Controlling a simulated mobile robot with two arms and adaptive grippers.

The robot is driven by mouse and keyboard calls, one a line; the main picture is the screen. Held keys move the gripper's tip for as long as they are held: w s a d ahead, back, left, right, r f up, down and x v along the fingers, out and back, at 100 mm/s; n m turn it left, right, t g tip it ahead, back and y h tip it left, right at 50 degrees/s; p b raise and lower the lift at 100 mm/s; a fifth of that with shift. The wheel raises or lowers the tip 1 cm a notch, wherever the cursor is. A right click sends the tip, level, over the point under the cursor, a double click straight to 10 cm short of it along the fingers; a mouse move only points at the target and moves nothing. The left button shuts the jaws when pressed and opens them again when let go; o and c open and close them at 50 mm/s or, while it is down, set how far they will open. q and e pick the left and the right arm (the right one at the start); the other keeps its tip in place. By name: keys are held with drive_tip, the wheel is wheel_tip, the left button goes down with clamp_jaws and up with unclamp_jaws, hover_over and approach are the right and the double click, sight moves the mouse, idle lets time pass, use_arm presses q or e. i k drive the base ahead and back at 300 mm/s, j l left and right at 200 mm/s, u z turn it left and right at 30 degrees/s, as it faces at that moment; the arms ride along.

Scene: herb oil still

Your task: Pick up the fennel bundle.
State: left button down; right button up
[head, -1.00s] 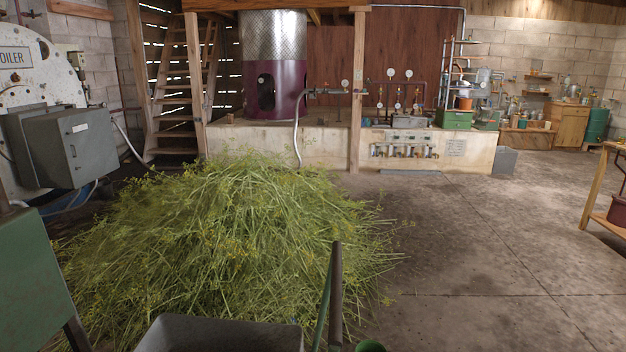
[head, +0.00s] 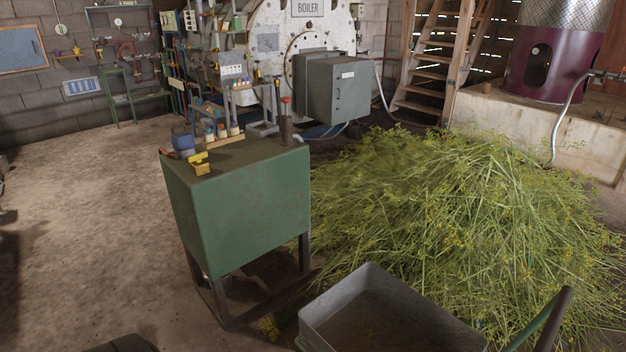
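A large loose heap of green fennel (head: 470,215) with yellow flower heads lies on the floor at the right in the head view. I cannot make out a separate tied bundle within it. Neither of my grippers shows in the view. A small dark shape at the bottom left edge is too cut off to name.
A green metal cabinet on legs (head: 240,205) stands left of the heap, with small tools and bottles on top. A grey open cart (head: 320,325) stands in front of the heap. The boiler (head: 268,45) and wooden stairs (head: 440,60) are behind. Bare floor (head: 90,220) lies at left.

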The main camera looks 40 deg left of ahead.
sight(288, 315)
drive_tip(key=u, duration=1.6)
drive_tip(key=z, duration=0.5)
